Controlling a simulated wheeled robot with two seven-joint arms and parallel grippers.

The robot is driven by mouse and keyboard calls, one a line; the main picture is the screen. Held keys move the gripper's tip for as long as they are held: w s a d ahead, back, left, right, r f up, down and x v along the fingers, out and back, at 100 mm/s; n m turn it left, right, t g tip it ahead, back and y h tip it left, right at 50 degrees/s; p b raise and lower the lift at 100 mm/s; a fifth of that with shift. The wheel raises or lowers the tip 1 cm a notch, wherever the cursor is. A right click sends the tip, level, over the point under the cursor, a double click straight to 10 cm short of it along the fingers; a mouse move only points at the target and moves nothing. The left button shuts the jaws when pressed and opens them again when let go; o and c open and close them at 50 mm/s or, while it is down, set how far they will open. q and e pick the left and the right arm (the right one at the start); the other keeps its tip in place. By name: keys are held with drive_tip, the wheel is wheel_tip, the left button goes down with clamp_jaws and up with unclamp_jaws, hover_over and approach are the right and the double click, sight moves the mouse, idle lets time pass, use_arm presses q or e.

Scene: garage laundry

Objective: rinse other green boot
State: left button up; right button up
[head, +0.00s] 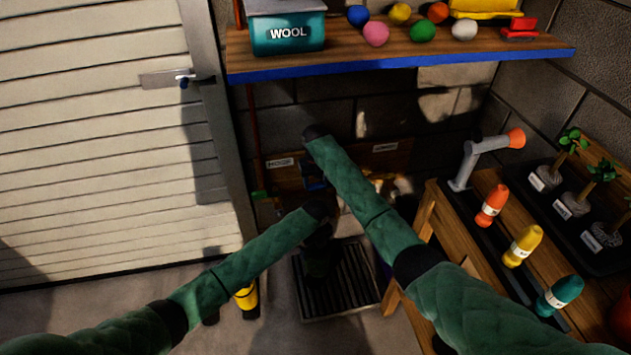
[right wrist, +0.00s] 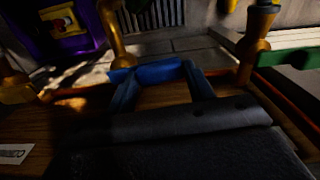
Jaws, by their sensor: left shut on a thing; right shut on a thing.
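My left gripper (head: 322,212) is low over the floor grate (head: 355,275) in the head view. It is shut on a dark boot (head: 318,258), which hangs over the left part of the grate; deep shadow hides its green colour and its exact outline. My right gripper (head: 313,182) is at the wooden wall board, mostly hidden behind my right arm. The right wrist view shows it shut on a blue handle (right wrist: 155,73) between brass pipes (right wrist: 255,45). Whether water runs cannot be told.
A yellow boot-like item (head: 246,298) stands on the floor left of the grate. A wooden bench (head: 435,215) with bottles and potted plants is at the right. A blue-edged shelf (head: 400,62) overhangs the board. A purple container (right wrist: 75,30) shows in the right wrist view.

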sight(317, 186)
drive_tip(key=shift+s+d+n, duration=0.3)
drive_tip(key=shift+s+n, duration=0.25)
drive_tip(key=shift+n, duration=0.65)
drive_tip(key=o, duration=1.4)
drive_tip(key=shift+r, duration=0.1)
wheel_tip(317, 186, up, 12)
